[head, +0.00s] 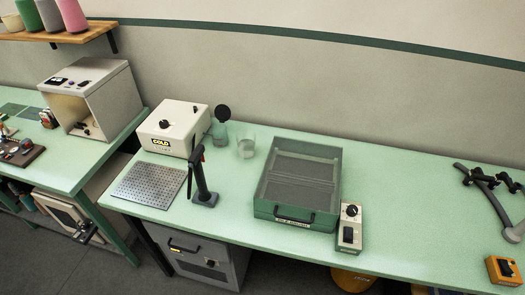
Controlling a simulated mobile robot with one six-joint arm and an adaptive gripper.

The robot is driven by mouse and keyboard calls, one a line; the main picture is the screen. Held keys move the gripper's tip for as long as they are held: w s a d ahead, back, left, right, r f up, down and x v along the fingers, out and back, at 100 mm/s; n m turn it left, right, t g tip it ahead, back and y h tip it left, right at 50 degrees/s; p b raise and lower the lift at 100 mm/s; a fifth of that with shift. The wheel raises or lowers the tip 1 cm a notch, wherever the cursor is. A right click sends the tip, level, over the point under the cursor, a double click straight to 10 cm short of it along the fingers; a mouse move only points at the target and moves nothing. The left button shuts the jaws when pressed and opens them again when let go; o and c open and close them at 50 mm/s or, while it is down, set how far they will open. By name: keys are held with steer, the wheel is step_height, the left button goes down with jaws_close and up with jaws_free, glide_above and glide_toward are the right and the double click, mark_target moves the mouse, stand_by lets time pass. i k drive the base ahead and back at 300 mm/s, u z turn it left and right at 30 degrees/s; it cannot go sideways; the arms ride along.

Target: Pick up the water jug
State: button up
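A clear, see-through vessel (246,147) stands upright on the green bench (390,218), behind and left of the green screened tray. It is the thing here that looks most like the water jug, but it is small and faint, and I cannot make out a handle or any water in it. Close to its left is a greenish see-through container (220,131) with a round black top. My gripper is not in view.
A white box marked COLD (172,128), a perforated metal plate (148,185) and a black upright tool (201,178) are left of the vessel. The green tray (262,211) and a switch box (350,228) are right.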

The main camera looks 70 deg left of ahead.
mark_target(245, 150)
steer(key=z, duration=0.1)
steer(key=k, duration=1.55)
steer(key=u, duration=3.25)
steer(key=i, duration=0.15)
steer(key=z, duration=1.25)
